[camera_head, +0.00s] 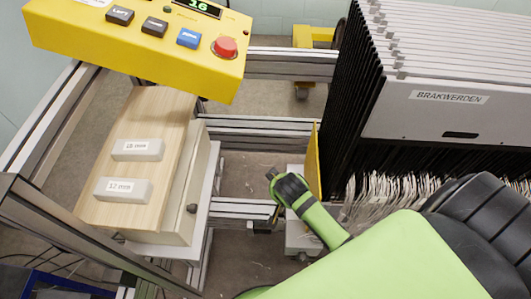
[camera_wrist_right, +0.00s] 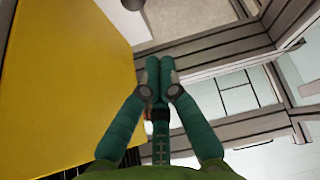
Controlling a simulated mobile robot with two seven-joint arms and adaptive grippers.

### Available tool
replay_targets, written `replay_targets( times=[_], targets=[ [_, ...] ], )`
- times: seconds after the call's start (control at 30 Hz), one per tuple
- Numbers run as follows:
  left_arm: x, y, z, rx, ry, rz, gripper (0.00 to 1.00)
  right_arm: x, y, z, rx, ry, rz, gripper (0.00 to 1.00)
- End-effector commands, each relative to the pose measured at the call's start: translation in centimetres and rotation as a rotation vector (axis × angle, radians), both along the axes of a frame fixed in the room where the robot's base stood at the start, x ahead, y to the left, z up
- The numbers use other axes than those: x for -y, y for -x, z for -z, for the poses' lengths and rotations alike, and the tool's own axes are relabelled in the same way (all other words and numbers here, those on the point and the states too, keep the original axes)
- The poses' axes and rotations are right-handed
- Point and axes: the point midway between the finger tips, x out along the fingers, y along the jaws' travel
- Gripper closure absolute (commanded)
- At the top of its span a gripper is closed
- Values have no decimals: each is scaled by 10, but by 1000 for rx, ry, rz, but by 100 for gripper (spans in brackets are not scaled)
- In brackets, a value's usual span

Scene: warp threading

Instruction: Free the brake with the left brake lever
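My right gripper (camera_head: 272,175) reaches in from the lower right over the gap between the wooden-topped box and the dark rack, beside a thin yellow plate (camera_head: 314,165). In the right wrist view its two green fingers (camera_wrist_right: 160,72) come together at the tips. Nothing clear is held between the tips. A small dark part with a red spot shows behind the fingers, too small to name. I cannot make out the left brake lever in either view. My left gripper is in neither view.
A yellow control box (camera_head: 140,45) with a red button (camera_head: 225,47) is at the upper left. A wooden-topped box (camera_head: 170,115) carries two white blocks. A rack labelled BRAKWERDEN (camera_head: 420,110) stands at right. Metal rails (camera_head: 262,130) cross the middle. The yellow plate (camera_wrist_right: 55,80) fills the wrist view's left.

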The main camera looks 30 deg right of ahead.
Motion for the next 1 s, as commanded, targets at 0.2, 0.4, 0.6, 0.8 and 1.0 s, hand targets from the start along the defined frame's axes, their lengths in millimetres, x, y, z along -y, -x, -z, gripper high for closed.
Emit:
replay_targets(
  times=[0.2, 0.4, 0.6, 0.8, 1.0],
  targets=[
    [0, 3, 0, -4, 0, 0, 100, 9, -20, -1, 41, 1, 64, 100],
    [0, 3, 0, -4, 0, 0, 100, 8, -20, 0, 43, 0, 65, 100],
    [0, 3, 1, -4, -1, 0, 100, 9, -23, 4, 41, 1, 63, 100],
    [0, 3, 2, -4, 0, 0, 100, 15, -35, 28, 40, 2, 63, 100],
    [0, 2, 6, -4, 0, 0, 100, 23, -51, 59, 39, 0, 63, 100]
  ],
)
